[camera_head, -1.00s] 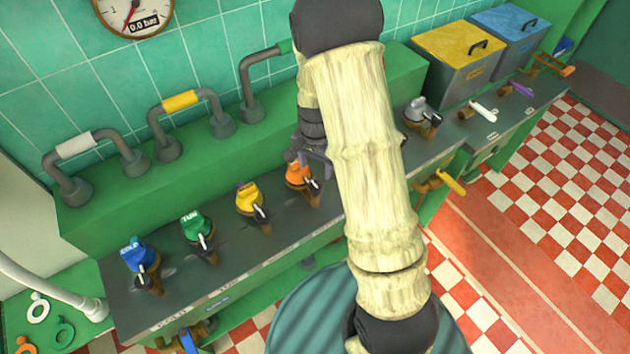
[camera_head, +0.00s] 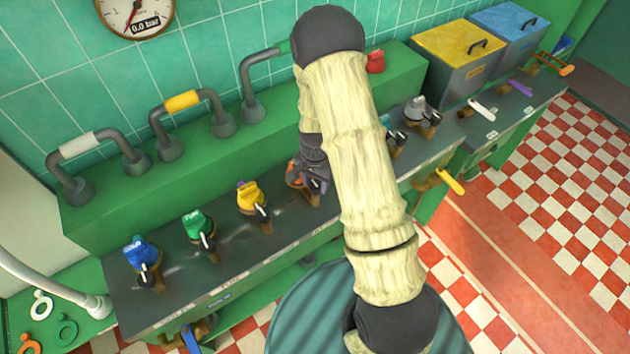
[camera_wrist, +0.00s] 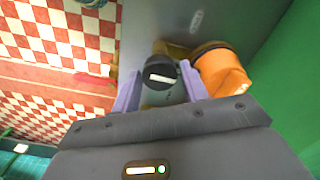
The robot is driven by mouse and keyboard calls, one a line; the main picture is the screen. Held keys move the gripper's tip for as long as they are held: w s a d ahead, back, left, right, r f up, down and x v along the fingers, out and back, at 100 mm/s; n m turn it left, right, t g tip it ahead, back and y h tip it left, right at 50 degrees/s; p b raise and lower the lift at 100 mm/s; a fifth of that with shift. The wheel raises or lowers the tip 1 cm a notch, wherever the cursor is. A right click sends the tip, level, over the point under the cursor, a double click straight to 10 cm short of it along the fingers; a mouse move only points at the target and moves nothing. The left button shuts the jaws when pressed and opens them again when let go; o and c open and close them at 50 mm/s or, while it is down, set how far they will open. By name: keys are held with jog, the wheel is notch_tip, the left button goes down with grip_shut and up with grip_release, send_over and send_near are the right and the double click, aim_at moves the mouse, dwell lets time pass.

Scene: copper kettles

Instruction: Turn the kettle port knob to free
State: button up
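The orange port unit (camera_head: 292,181) stands in the row on the grey counter and is partly hidden by my gripper (camera_head: 314,182). Its label cannot be read, so I cannot confirm that it is the kettle port. In the wrist view, a round black knob (camera_wrist: 160,76) with a white bar sits beside the orange housing (camera_wrist: 221,74). My gripper (camera_wrist: 161,92) is open there, with one purple finger on each side of the black knob. Narrow gaps seem to show, but contact cannot be told for certain.
Yellow (camera_head: 249,196), green (camera_head: 197,224) and blue (camera_head: 140,253) port units stand to the left along the counter. A grey unit (camera_head: 417,110) stands to the right. The pressure gauge (camera_head: 136,14) reads 0.0 bar. Pipes rise behind the row.

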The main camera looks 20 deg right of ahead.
jog(key=c, duration=0.6)
jog(key=shift+o, duration=0.2)
jog(key=shift+n, duration=0.4)
jog(key=n+b, duration=0.1)
jog(key=n, duration=0.3)
jog(key=shift+b, duration=0.35)
jog(key=n+b, duration=0.1)
jog(key=n, duration=0.4)
jog(key=o, duration=1)
